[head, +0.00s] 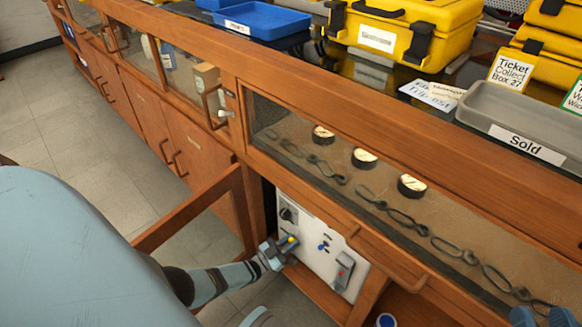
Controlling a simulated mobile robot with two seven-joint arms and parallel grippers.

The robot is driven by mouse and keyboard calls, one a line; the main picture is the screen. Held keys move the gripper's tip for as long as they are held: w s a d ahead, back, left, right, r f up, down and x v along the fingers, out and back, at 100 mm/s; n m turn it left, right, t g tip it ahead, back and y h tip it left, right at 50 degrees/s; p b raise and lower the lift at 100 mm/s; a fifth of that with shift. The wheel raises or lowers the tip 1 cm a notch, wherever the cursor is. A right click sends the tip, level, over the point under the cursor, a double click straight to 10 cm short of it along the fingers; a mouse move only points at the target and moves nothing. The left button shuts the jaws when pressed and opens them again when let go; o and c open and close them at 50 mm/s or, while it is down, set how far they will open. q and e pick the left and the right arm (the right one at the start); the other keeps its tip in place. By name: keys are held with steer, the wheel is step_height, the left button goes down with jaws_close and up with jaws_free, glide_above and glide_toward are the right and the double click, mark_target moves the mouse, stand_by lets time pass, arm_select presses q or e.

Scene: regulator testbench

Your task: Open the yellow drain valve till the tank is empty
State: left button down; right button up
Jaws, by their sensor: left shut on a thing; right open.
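A white panel (315,232) stands inside an open cabinet low in the wooden bench. My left gripper (286,244) reaches in from the left and is shut at the panel's left side, on the small yellow drain valve (291,239). The gripper covers most of the valve, so its handle angle cannot be told. A blue valve (325,243) sits to its right, apart from the gripper. The tank and its level cannot be made out. My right gripper (542,316) shows only partly at the bottom right corner, open, its two blue parts apart, away from the panel.
A dark round fitting (287,214) and a grey unit with a red part (344,270) are on the panel. A glass-fronted case (400,200) lies above. Yellow cases (400,30) and a grey tray (520,115) are on top.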

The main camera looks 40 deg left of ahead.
arm_select(q)
steer(key=c, duration=1.1)
jaws_free()
steer(key=v, duration=1.2)
steer(key=shift+b, duration=0.3)
